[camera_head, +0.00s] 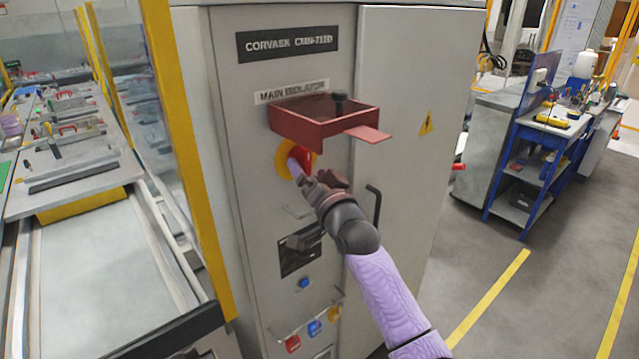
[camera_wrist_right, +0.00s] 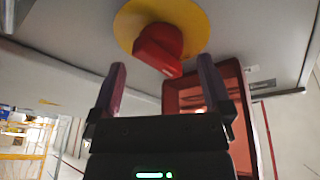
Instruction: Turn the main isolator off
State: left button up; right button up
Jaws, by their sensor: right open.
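The main isolator is a red rotary handle (camera_head: 303,157) on a round yellow plate (camera_head: 283,160), on the grey cabinet front below the "MAIN ISOLATOR" label (camera_head: 291,91). My right gripper (camera_head: 302,176) is in front of the handle and partly covers it. In the right wrist view the red handle (camera_wrist_right: 160,50) and yellow plate (camera_wrist_right: 128,22) show beyond the fingertips. My right gripper (camera_wrist_right: 163,75) is open, with its fingers apart on either side of the handle's lower end; whether they touch it I cannot tell. My left gripper is not in view.
A red open box-like guard (camera_head: 310,127) with a projecting tab sticks out just above the handle. A black door handle (camera_head: 374,203) is to the right. Buttons and coloured tags (camera_head: 314,327) are lower down. A yellow post (camera_head: 185,130) stands left of the cabinet.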

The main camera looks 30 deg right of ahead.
jog(key=v, duration=0.7)
jog(key=shift+s, duration=0.2)
jog(key=s+a+f+n+g+y+b, duration=0.1)
jog(key=s+a+f+g+b, duration=0.15)
jog(key=f, duration=1.05)
jog(key=s+a+f+n+g+b, duration=0.1)
jog(key=s+f+n+g+b, duration=0.2)
jog(key=f, duration=0.9)
jog(key=s+a+f+g+y+b, duration=0.15)
jog(key=f+g, duration=0.25)
jog(key=f, duration=0.9)
jog(key=s+a+f+n+g+b, duration=0.2)
jog(key=s+f+g, duration=0.1)
jog(key=s+f, duration=0.6)
jog(key=s+a+f+n+g+b, duration=0.2)
jog(key=s+a+f+g, duration=0.1)
jog(key=s+f, duration=0.65)
jog(key=s+a+f+n+g+b, duration=0.1)
jog(key=s+f+g, duration=0.1)
jog(key=s, duration=0.5)
jog(key=s+a+f+n+g+b, duration=0.1)
jog(key=s+f+n+g, duration=0.1)
jog(key=s, duration=0.6)
jog(key=shift+s+f, duration=0.3)
jog(key=shift+f, duration=0.35)
